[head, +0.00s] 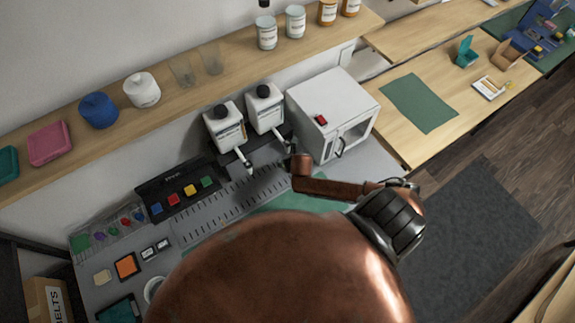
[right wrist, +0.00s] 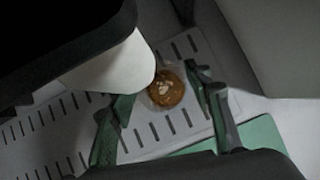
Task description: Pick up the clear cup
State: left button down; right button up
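In the right wrist view, a small round cup with brown contents and pale bits (right wrist: 166,91) stands on the slotted grey tray. A faint clear edge shows around it. My right gripper (right wrist: 160,84) is open, with one finger on each side of this cup; a gap shows on both sides. In the head view my copper arm hides this spot and the right gripper's fingers cannot be made out. Two empty clear cups (head: 182,73) (head: 211,60) stand on the wall shelf. My left gripper is not in view.
Two white pump bottles (head: 225,128) (head: 265,108) stand behind the slotted tray (head: 205,215). A white cabinet (head: 335,105) is to their right. A pale rounded body (right wrist: 115,65) is close to the cup at upper left. A panel of coloured buttons (head: 180,194) lies left.

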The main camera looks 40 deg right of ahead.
jog(key=c, duration=0.9)
jog(key=shift+r, duration=0.15)
